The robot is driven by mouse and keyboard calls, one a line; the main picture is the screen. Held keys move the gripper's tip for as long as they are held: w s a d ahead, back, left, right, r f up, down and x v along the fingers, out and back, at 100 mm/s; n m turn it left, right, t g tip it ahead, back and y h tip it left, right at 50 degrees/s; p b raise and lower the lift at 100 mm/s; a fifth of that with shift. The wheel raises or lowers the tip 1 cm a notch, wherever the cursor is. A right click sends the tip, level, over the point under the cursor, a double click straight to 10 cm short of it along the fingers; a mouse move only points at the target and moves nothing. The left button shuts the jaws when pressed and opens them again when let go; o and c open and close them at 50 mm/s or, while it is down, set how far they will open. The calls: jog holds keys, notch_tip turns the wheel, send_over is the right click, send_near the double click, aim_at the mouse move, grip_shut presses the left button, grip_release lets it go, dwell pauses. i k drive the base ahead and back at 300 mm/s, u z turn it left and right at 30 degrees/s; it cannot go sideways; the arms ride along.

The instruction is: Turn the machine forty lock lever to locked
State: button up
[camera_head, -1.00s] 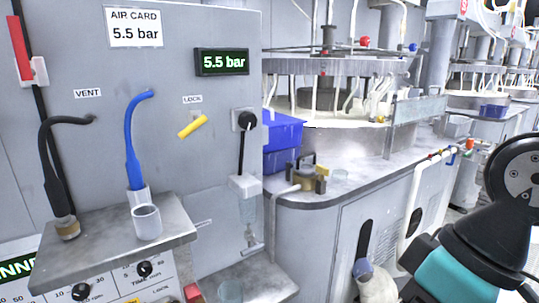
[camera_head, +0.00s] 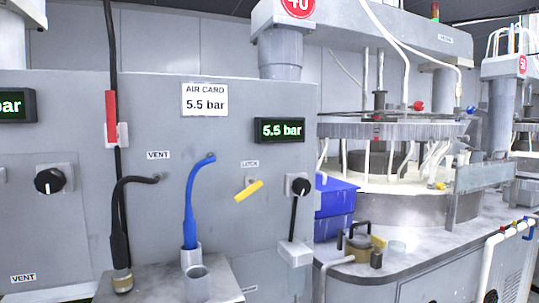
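The lock lever is a short yellow bar (camera_head: 248,191) on the grey panel (camera_head: 225,140), just below a small LOCK label (camera_head: 251,164). It is tilted, with its right end higher than its left. A round red sign with 40 (camera_head: 297,5) is at the top, partly cut off, above the panel and the machine. My gripper is not in view.
Right of the lever is a black knob (camera_head: 300,186) with a stem running down. A blue hose (camera_head: 190,205) and a black hose (camera_head: 118,220) hang left of it. Blue bins (camera_head: 335,210) and the round polishing machine (camera_head: 400,210) stand at right.

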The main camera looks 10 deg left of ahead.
aim_at(255, 185)
jog(key=k, duration=1.25)
jog(key=u, duration=0.7)
jog(key=i, duration=1.4)
jog(key=z, duration=0.7)
